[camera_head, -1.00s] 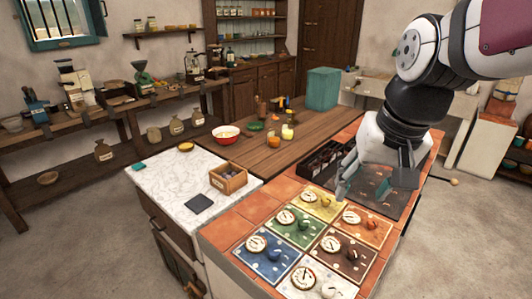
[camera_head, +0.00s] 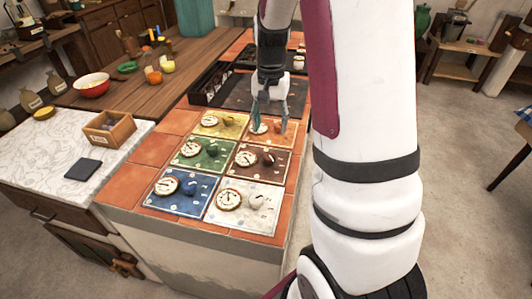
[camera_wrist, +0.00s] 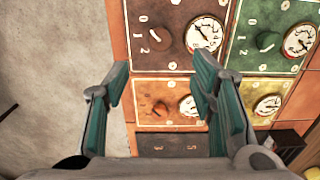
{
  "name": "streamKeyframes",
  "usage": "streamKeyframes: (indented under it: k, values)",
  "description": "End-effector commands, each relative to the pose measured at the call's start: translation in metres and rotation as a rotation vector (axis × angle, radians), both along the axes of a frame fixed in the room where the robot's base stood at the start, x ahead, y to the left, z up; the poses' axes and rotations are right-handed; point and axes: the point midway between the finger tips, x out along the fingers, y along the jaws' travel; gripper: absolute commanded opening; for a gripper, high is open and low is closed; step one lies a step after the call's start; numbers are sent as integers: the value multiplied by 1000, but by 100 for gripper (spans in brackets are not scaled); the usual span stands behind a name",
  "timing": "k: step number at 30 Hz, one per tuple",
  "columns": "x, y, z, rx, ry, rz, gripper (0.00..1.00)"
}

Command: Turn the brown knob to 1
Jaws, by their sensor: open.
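The brown panel (camera_head: 262,171) lies on the tiled counter with its brown knob (camera_head: 269,159) to the right of a round white dial (camera_head: 246,158). In the wrist view the brown knob (camera_wrist: 160,40) shows at upper left, beside the marks 0, 1 and 2. I cannot tell surely which mark it points at. My gripper (camera_head: 268,117) is open and points down over the orange panel, just beyond the brown one. In the wrist view its two teal fingers (camera_wrist: 160,82) are apart with nothing between them; the brown knob lies beyond the tips, clear of both.
Other knob panels lie close around: orange (camera_wrist: 143,90), green (camera_head: 213,163), yellow (camera_head: 232,131), blue (camera_head: 165,204) and white (camera_head: 240,222). A black tray (camera_head: 212,82) stands behind. A wooden box (camera_head: 110,130) sits on the marble top at left.

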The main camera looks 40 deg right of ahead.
Motion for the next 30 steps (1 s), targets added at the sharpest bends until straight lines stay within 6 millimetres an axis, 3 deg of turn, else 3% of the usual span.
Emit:
streamKeyframes:
  k: [15,21,30]
  values:
    - [-1,1,-97,2,4,0,51]
    - [-1,0,-116,1,1,1,51]
    - [0,1,-120,0,0,2,51]
